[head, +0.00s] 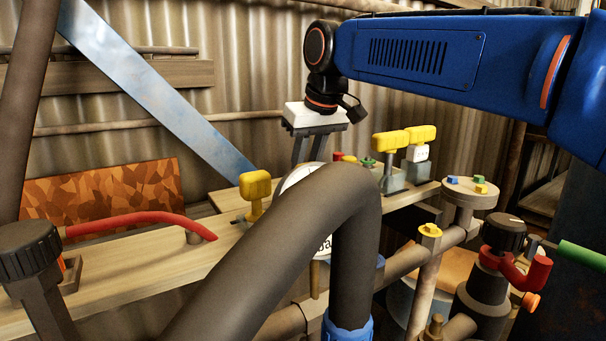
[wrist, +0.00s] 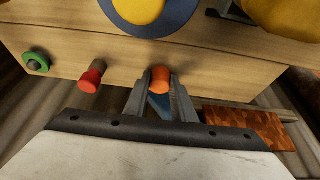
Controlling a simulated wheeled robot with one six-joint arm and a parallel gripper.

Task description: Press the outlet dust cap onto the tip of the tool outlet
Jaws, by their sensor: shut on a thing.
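My gripper (wrist: 160,88) points down at the wooden shelf, its two grey fingers closed around an orange cap (wrist: 160,79). The cap sits between the fingertips, at or just above the board; I cannot tell whether it touches the wood. In the head view the fingers (head: 309,150) reach down behind a thick brown pipe and a white gauge, which hide the fingertips and cap. I cannot tell for certain which part is the tool outlet; a red elbow fitting (head: 524,275) with an orange end stands at the right, beside a black knob.
The brown pipe (head: 290,235) arches in front. A green rod (head: 582,256) is at far right.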

